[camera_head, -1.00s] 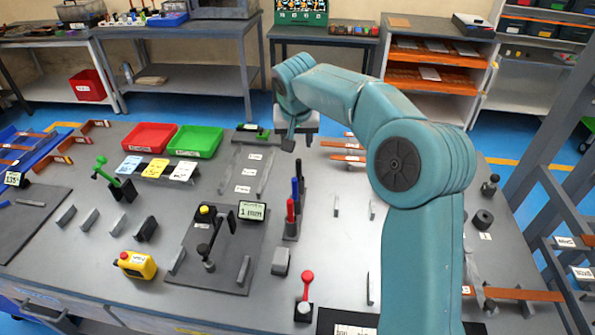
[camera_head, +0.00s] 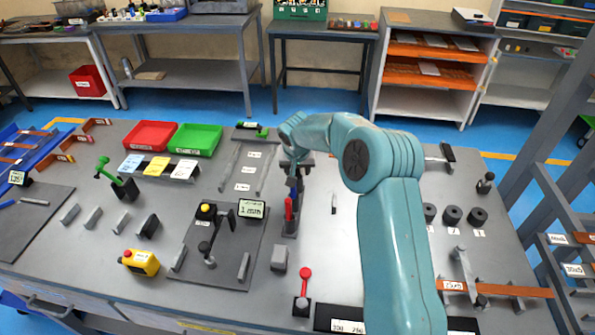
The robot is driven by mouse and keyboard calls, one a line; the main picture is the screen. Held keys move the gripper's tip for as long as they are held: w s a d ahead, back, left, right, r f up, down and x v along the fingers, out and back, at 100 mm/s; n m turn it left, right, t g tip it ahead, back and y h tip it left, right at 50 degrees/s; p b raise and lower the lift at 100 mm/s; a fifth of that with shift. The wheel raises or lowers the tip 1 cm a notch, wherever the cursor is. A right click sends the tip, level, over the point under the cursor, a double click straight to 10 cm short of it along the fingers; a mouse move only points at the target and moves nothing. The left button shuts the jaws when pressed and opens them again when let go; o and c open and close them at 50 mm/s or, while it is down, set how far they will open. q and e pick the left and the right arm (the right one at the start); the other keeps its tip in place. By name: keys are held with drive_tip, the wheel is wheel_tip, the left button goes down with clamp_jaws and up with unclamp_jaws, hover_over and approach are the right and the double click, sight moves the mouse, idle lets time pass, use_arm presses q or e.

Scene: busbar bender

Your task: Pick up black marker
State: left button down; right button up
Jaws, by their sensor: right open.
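A row of upright markers stands in a grey holder (camera_head: 289,232) at the middle of the bench. The red marker (camera_head: 288,208) is nearest, with the blue marker (camera_head: 293,190) behind it, partly covered. The black marker is at the far end of the row, and my right gripper hides most or all of it. My right gripper (camera_head: 297,168) is open, over the far end of the holder. I cannot tell whether its fingers touch the black marker. My left gripper is not in view.
A display stand (camera_head: 252,209) stands just left of the holder. A grey block (camera_head: 279,258) and a red-knobbed lever (camera_head: 304,285) stand in front of it. Red (camera_head: 149,123) and green (camera_head: 216,133) trays are at the back left. My right arm covers part of the right side.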

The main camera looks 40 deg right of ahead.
clamp_jaws()
idle(0.3)
